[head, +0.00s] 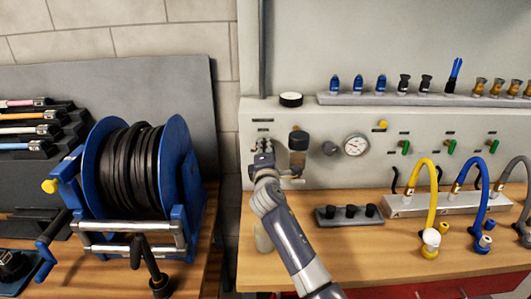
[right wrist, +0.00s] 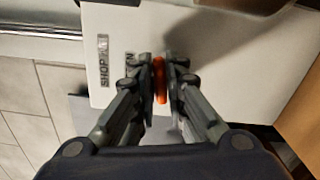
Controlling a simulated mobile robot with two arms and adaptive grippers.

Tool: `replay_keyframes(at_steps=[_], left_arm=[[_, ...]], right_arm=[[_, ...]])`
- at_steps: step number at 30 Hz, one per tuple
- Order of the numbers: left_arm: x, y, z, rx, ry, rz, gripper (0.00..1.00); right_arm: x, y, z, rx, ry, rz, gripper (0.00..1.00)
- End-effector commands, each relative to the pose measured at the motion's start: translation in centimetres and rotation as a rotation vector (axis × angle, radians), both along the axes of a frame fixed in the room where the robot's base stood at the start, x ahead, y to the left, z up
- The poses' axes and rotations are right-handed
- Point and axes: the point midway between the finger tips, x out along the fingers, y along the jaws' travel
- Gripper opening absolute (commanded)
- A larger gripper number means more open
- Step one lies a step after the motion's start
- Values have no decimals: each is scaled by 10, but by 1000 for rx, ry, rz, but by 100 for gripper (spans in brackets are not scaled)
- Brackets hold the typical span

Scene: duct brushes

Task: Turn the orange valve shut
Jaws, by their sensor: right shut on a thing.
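The orange valve (right wrist: 160,82) shows in the right wrist view as a narrow orange handle standing out from a pale panel. My right gripper (right wrist: 161,80) has its two fingers closed on either side of this handle. In the head view my right gripper (head: 264,150) is at the panel, left of a dark filter unit (head: 298,141), and it hides the valve there. My left gripper is not in view.
A pressure gauge (head: 356,145) and green-handled valves are right of my right arm. Below are the wooden bench (head: 370,240), a small block with black knobs (head: 350,216), and yellow and blue hoses. A blue hose reel (head: 140,170) stands left.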

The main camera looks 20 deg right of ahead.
Motion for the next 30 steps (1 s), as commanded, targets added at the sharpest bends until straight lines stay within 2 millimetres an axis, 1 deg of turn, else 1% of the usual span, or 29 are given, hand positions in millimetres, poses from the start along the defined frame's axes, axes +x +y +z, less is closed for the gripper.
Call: replay_keyframes(at_steps=[1, 3, 12, 29, 30], left_arm=[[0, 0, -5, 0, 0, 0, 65], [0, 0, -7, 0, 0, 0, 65], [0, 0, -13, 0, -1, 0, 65], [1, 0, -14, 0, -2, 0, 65], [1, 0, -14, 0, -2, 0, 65]], right_arm=[[0, 1, -4, 33, -7, 2, 0], [0, 1, -4, 74, -20, 2, 0], [0, 1, -3, 190, -53, 2, 0], [0, 1, -2, 216, -61, 2, 0], [0, 1, -2, 215, -62, 2, 17]])
